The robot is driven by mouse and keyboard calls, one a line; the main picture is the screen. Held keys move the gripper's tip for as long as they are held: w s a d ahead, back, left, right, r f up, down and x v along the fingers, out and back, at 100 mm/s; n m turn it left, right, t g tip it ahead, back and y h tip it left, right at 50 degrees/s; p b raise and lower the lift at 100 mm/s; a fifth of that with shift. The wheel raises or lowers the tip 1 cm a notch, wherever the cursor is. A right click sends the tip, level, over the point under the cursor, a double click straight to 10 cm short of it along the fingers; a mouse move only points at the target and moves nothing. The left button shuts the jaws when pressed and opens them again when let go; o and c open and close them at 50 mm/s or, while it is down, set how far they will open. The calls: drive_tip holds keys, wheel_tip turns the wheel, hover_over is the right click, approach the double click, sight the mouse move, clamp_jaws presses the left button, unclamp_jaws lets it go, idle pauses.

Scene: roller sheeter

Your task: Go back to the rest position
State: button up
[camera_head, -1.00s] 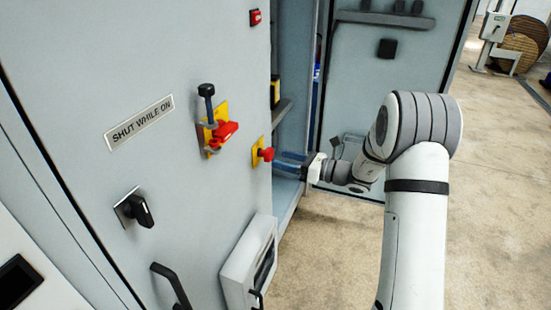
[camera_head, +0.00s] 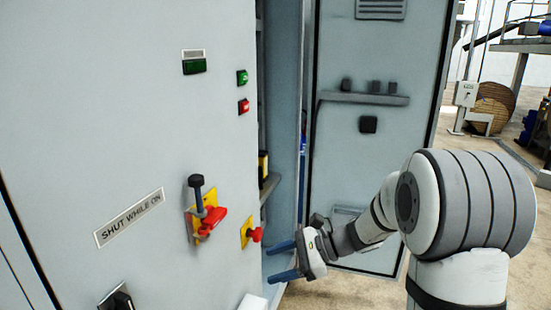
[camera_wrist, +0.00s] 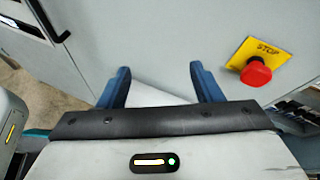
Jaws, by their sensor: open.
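My gripper (camera_head: 284,261) is open and empty, its two blue fingers apart in front of the cabinet's edge. In the head view it is just right of and below the red emergency stop button (camera_head: 254,234) on its yellow plate. In the wrist view the gripper (camera_wrist: 158,88) points toward the cabinet face, and the red stop button (camera_wrist: 256,73) is to the right of the fingers. Nothing is between the fingers, and they appear apart from the button.
The grey cabinet front (camera_head: 110,120) fills the left, with a red-handled switch (camera_head: 208,219) on a yellow plate and a "SHUT WHILE ON" label (camera_head: 129,217). An open cabinet door (camera_head: 385,60) stands behind my arm. A cable reel (camera_head: 492,106) is far right.

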drive_tip(key=s+d+r+n+t+h+p, duration=0.1)
drive_tip(key=s+d+r+n+h+p, duration=0.1)
drive_tip(key=s+d+n+h, duration=0.4)
drive_tip(key=s+d+r+n+t+h+p, duration=0.1)
drive_tip(key=s+d+r+n+h, duration=0.3)
drive_tip(key=s, duration=0.9)
drive_tip(key=d+n+h+p, duration=0.1)
drive_tip(key=d+n+h, duration=0.2)
drive_tip(key=d+n, duration=0.1)
drive_tip(key=shift+s+n, duration=0.15)
drive_tip(key=shift+n, duration=0.75)
